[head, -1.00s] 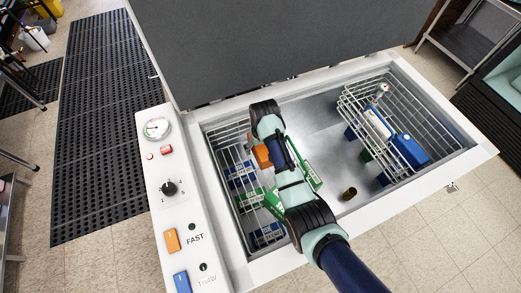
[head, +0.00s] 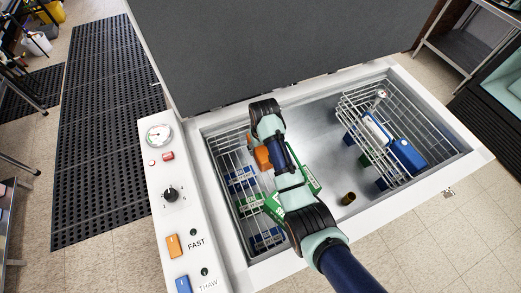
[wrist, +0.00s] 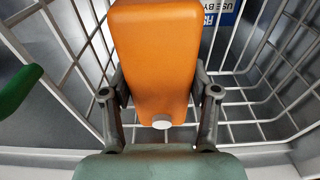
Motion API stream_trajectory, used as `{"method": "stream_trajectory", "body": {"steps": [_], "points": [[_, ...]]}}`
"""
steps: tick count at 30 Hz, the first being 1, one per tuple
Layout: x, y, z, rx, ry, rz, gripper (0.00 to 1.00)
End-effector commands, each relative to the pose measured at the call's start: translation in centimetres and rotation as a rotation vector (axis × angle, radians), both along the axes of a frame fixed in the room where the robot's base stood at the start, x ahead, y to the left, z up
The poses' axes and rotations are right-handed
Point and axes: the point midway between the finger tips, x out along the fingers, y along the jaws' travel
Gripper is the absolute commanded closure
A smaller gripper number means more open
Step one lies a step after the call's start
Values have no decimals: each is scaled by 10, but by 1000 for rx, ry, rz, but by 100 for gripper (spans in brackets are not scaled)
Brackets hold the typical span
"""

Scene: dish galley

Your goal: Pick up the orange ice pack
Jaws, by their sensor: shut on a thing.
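The orange ice pack (wrist: 155,50) fills the middle of the wrist view, with a round white cap at its near end. My gripper (wrist: 158,88) is shut on it, one finger on each side. The pack is over or inside a wire basket; I cannot tell whether it touches the wires. In the head view, part of the orange ice pack (head: 263,157) shows at the left of my arm, above the left basket. My arm hides the rest of it and the fingertips.
The left wire basket (head: 222,150) holds blue and green labelled packs (head: 240,180). A green-and-white box (head: 313,182) lies partly under my arm. The right basket (head: 350,102) holds blue items (head: 408,156). A small dark can (head: 348,198) stands on the freezer floor. The raised grey lid (head: 290,50) is behind.

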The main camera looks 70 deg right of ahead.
Motion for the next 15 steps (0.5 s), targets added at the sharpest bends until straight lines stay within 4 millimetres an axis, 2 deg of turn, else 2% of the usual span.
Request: {"method": "stream_trajectory", "body": {"steps": [1, 6, 12, 15], "points": [[1, -1, 25, -5, -5, 0, 94], [1, -1, 83, -5, -5, 0, 94], [1, -1, 138, -4, -4, 0, 94], [1, -1, 155, -2, -2, 0, 94]]}}
